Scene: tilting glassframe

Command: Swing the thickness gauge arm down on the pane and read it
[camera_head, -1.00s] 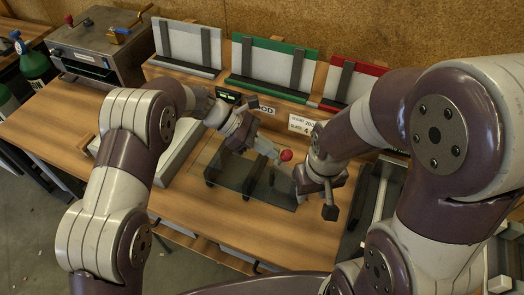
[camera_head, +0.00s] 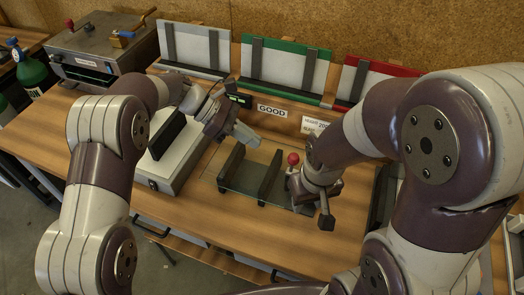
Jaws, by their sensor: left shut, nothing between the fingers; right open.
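The glass pane (camera_head: 250,187) is a clear greenish sheet at the two dark bars (camera_head: 270,178) on the bench, in the middle of the head view. I cannot tell whether it lies on or under them. A red ball knob (camera_head: 293,158) stands at the right of the bars; the gauge arm itself is hard to make out. A small display with green digits (camera_head: 238,98) sits behind; its reading is too small to tell. My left gripper (camera_head: 250,136) is shut and empty, above and behind the bars. My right gripper (camera_head: 308,196) is open beside the knob, partly hidden by its own wrist.
A pale grey box (camera_head: 178,160) with a dark slab (camera_head: 166,134) on it stands left of the bars. A GOOD sign (camera_head: 272,109) and the white, green (camera_head: 284,70) and red racks line the back. The bench front (camera_head: 215,225) is clear.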

